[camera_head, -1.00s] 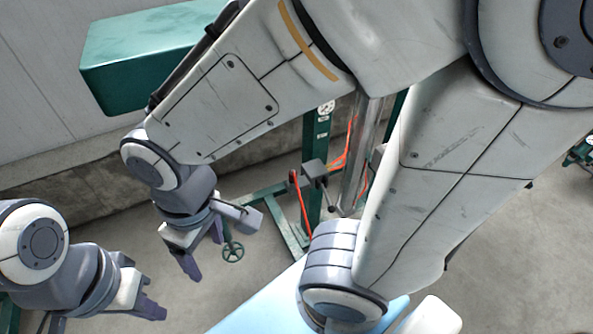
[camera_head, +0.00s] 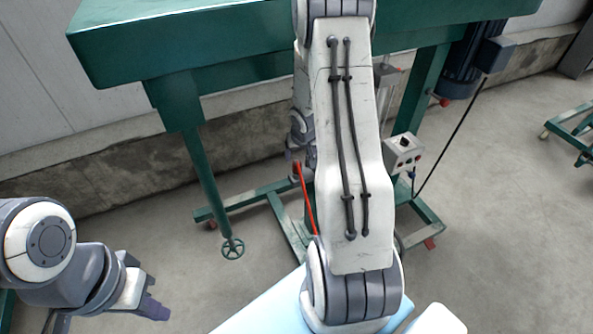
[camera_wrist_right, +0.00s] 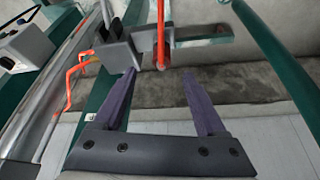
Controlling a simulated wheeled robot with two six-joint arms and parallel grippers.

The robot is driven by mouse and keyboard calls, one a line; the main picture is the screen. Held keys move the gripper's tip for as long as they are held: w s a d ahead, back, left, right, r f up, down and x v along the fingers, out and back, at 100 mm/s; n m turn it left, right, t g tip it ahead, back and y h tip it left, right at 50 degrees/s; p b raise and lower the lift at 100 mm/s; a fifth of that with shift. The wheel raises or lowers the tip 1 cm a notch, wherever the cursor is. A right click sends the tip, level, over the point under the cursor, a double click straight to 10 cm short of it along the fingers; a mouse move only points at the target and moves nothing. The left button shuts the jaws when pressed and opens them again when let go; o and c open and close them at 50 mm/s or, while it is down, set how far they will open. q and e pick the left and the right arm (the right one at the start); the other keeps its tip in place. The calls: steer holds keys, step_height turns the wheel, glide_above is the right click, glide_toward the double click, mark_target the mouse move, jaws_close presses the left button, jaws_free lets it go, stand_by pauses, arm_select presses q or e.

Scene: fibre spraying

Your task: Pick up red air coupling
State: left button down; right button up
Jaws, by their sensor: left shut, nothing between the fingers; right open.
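The red air coupling (camera_wrist_right: 160,38) hangs at the upper middle of the right wrist view, its lower end in line with the gap between the fingertips. I cannot tell whether it is between the fingers or beyond them. In the head view, a red hose or rod (camera_head: 307,200) shows just left of my right arm. My right gripper (camera_wrist_right: 159,74) is open, its purple fingers apart; in the head view, my right arm largely hides it. My left gripper (camera_head: 157,309) is shut and empty at the lower left, far from the coupling.
A grey block (camera_wrist_right: 117,54) sits close to the left fingertip in the wrist view. The green machine frame (camera_head: 190,50) spans the back, with a leg and handwheel (camera_head: 233,248). A grey control box (camera_head: 403,152) stands right of my arm. Floor at the right is mostly clear.

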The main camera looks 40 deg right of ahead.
mark_target(298, 164)
steer(key=b+x, duration=0.2)
steer(key=x, duration=0.2)
steer(key=b+x, duration=0.2)
steer(key=x, duration=0.2)
steer(key=shift+w+a+f, duration=0.1)
steer(key=shift+a+f, duration=0.05)
steer(key=shift+f, duration=0.15)
jaws_close()
